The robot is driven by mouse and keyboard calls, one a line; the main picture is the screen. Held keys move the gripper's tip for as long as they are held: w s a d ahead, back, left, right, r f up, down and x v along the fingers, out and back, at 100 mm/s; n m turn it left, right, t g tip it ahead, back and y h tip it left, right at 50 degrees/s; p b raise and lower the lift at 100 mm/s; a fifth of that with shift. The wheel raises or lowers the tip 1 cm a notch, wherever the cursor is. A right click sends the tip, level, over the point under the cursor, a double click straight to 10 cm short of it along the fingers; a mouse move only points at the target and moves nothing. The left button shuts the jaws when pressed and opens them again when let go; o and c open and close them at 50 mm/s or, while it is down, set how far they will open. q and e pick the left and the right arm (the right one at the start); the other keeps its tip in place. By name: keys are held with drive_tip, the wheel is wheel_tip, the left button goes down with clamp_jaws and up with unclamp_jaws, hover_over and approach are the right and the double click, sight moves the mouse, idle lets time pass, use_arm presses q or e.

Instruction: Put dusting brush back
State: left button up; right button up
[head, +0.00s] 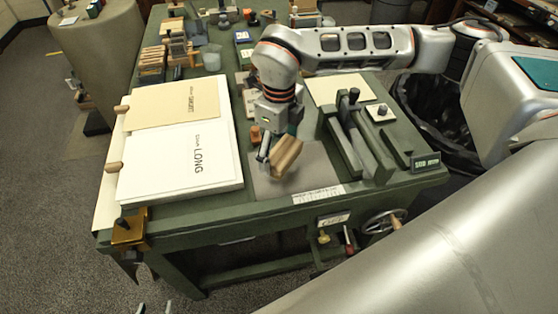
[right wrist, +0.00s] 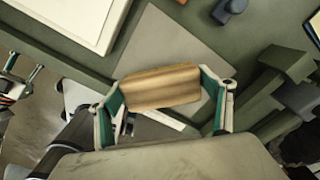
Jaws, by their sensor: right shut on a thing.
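My right gripper (head: 279,158) is shut on a brown wooden block-shaped thing (head: 287,153), probably the dusting brush; no bristles show. It is held tilted over a grey mat (head: 262,188) near the bench's front edge. In the right wrist view the wooden thing (right wrist: 160,87) lies between the two green-padded fingers, with the mat (right wrist: 152,40) behind it. My left gripper (head: 154,308) shows only its fingertips at the bottom edge of the head view, apart and empty, off the bench. It also shows at the left of the right wrist view (right wrist: 22,75).
Paper stacks marked SHORT (head: 175,104) and LONG (head: 183,165) lie left of the mat. A dark green press-like fixture (head: 345,140) stands to its right. A brass clamp (head: 130,230) sits at the front left corner. Blocks and small tools crowd the back.

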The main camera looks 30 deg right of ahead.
sight(279, 149)
drive_tip(key=shift+f, duration=2.2)
drive_tip(key=shift+f, duration=0.1)
drive_tip(key=o, duration=1.1)
drive_tip(key=shift+c, duration=0.2)
wheel_tip(279, 149, up, 11)
drive_tip(key=shift+f, duration=0.1)
drive_tip(key=shift+r, duration=0.7)
